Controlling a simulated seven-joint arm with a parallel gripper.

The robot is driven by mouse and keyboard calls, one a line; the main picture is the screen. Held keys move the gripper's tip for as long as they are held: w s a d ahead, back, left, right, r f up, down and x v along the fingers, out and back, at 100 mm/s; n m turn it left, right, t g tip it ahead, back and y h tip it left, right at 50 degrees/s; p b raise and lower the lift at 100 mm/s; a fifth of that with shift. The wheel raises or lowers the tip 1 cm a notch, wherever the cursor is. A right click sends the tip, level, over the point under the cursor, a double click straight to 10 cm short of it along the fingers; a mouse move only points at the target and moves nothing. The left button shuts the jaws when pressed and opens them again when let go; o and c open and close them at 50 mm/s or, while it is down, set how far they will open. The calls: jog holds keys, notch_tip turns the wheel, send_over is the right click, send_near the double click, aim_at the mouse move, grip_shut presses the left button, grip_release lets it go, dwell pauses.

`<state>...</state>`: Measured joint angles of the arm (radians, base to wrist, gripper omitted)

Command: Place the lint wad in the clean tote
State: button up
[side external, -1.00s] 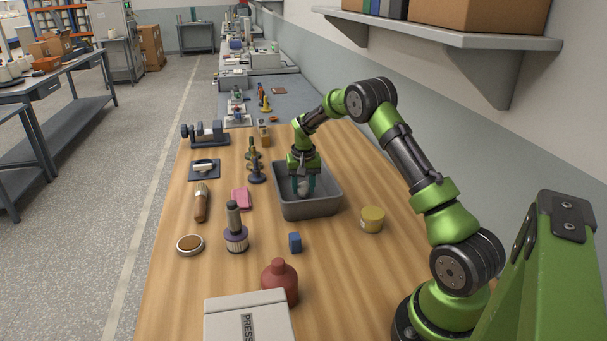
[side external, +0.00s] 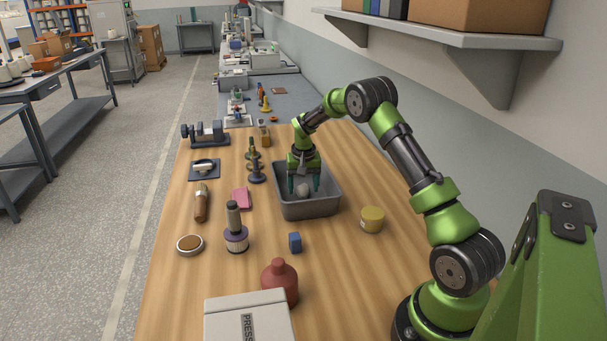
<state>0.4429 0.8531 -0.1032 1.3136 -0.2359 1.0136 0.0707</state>
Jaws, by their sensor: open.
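The lint wad (side external: 303,190) is a small pale grey lump. It is inside the grey tote (side external: 311,208), low between my fingers; whether it rests on the tote's floor is hard to tell. My gripper (side external: 304,188) points down into the tote, its teal fingers open on either side of the wad with a gap around it. The tote stands on the wooden bench, and its front wall hides part of its floor.
A yellow tub (side external: 372,219) stands right of the tote, and a blue block (side external: 295,242) lies in front. A dark spindle stand (side external: 257,171) and a pink pad (side external: 242,198) are to the left. A red-brown bottle (side external: 280,281) stands nearer the camera.

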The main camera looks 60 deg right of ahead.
aim_at(303, 190)
jog(key=s+a+r, duration=0.1)
jog(key=a+r, duration=0.2)
jog(key=r, duration=0.3)
jog(key=s+a+r+n+t, duration=0.1)
jog(key=a+r, duration=0.2)
jog(key=r, duration=0.3)
jog(key=s+a+r, duration=0.1)
jog(key=a+r, duration=0.1)
jog(key=r, duration=0.4)
jog(key=s+a+r+n+t+y, duration=0.1)
jog(key=s+a+r, duration=0.2)
jog(key=a, duration=0.3)
jog(key=s+a+r+n+t, duration=0.1)
jog(key=s+a+r+t, duration=0.1)
jog(key=s+a+r, duration=0.3)
jog(key=s+a+f+n+t+y, duration=0.2)
jog(key=s+a+f+n, duration=0.1)
jog(key=s+a, duration=0.8)
jog(key=shift+s+a+f, duration=0.3)
jog(key=shift+s+f, duration=0.05)
jog(key=shift+s, duration=0.5)
